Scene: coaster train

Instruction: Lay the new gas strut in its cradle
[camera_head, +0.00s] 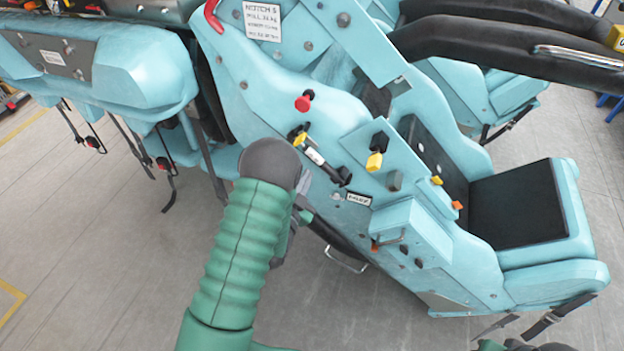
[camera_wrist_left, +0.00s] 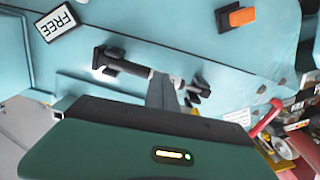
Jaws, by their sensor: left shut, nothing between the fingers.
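In the left wrist view the strut (camera_wrist_left: 135,70) runs between two black fittings on the panel. I cannot tell whether this is the new strut or which part is its cradle. My left gripper (camera_head: 303,183) is just below the strut, partly hidden by my dark wrist. In the wrist view its grey fingers (camera_wrist_left: 162,92) are shut and empty, reaching up close to the strut's middle.
A small label (camera_head: 358,199) sits below the strut; it reads FREE in the wrist view. A black seat (camera_head: 515,205) is at right. Floor is open at left.

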